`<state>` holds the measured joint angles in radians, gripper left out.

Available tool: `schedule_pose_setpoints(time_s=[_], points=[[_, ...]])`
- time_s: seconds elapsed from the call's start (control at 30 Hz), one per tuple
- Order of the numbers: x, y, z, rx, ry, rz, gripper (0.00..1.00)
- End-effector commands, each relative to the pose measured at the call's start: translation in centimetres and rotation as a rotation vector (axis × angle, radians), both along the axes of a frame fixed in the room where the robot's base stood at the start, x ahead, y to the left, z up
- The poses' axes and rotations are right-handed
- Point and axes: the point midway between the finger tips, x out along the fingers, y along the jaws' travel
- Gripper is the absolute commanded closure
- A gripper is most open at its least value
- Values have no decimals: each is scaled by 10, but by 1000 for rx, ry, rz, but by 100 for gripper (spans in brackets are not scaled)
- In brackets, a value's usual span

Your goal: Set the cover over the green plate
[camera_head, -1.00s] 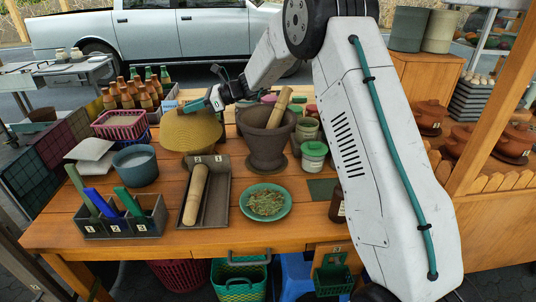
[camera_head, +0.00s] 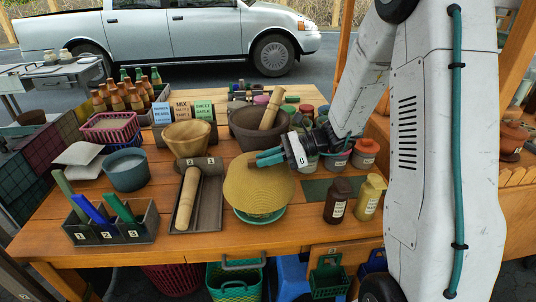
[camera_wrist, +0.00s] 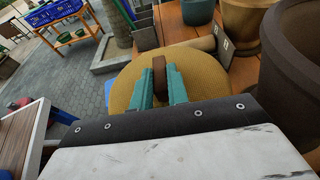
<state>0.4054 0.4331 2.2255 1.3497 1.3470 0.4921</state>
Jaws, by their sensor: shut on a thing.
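The cover (camera_head: 262,192) is a round, tan woven dome with a brown knob on top. My gripper (camera_head: 270,158) reaches it from the right, and its teal fingers are closed on the knob. The wrist view shows the knob (camera_wrist: 159,68) between the two fingers, with the cover (camera_wrist: 205,73) spread out around them. The green plate (camera_head: 262,219) is under the cover, and only its front rim shows. The plate's herbs are hidden. I cannot tell whether the cover touches the plate or hangs just above it.
A grey tray with a rolling pin (camera_head: 187,200) lies close left of the cover. The dark mortar (camera_head: 250,135) stands behind. A brown bottle (camera_head: 338,203) and a yellow bottle (camera_head: 369,198) stand to the right. A compartment box (camera_head: 115,228) stands at the front left.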

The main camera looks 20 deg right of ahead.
Motion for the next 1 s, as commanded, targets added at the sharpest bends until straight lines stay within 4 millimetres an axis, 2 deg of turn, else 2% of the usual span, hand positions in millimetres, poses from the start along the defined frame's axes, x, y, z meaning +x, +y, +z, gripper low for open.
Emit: schedule_pose_setpoints(time_s=[0.6,1.0], points=[[0,1,-62,1,3,1,100],[1,0,-84,1,2,-1,100]])
